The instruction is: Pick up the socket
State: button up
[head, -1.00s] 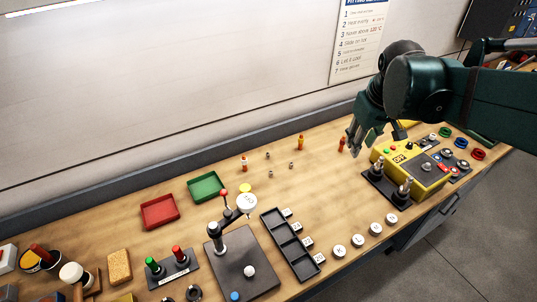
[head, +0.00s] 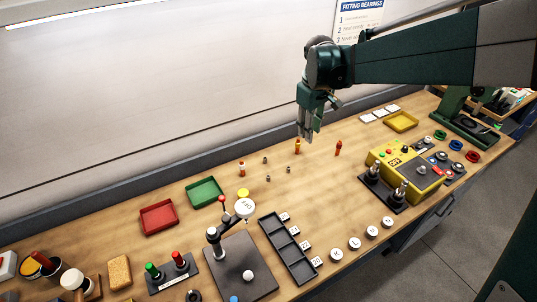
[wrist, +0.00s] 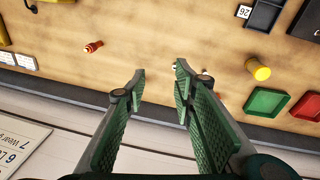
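Several small grey metal pieces, which look like sockets, stand in a loose group on the wooden bench; one is at the back (head: 265,160), one at the front (head: 268,177) and one at the right (head: 289,169). I cannot tell which is the task's socket. My gripper (head: 307,136) hangs fingers down above the bench, to the right of this group and close to an orange-topped piece (head: 297,147). In the wrist view the two green fingers (wrist: 160,72) are apart with nothing held between them. Small pieces partly show near the right fingertip.
A green tray (head: 205,193) and red tray (head: 159,217) lie to the left. A lever stand (head: 213,238) and dark compartment tray (head: 287,250) are in front. A yellow control box (head: 408,174) is at right.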

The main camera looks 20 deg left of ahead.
jog(key=w+a+f+n+g+p, duration=0.1)
jog(key=w+a+f, duration=0.1)
jog(key=a+f, duration=0.25)
jog(key=w+a+f+n, duration=0.2)
jog(key=w+a+f, duration=0.1)
jog(key=a, duration=0.3)
jog(key=n+g+h+p, duration=0.1)
jog(key=n, duration=0.1)
send_near(266, 163)
jog(key=shift+w+a+r, duration=0.25)
jog(key=shift+a+r, duration=0.2)
jog(key=shift+a, duration=0.1)
jog(key=shift+f, duration=0.1)
jog(key=shift+d+f, duration=0.2)
jog(key=shift+f, duration=1)
jog(key=shift+f, duration=0.1)
jog(key=shift+d+f, duration=0.2)
jog(key=shift+f, duration=1)
jog(key=shift+d+f, duration=0.2)
jog(key=shift+f, duration=1.05)
grip_shut()
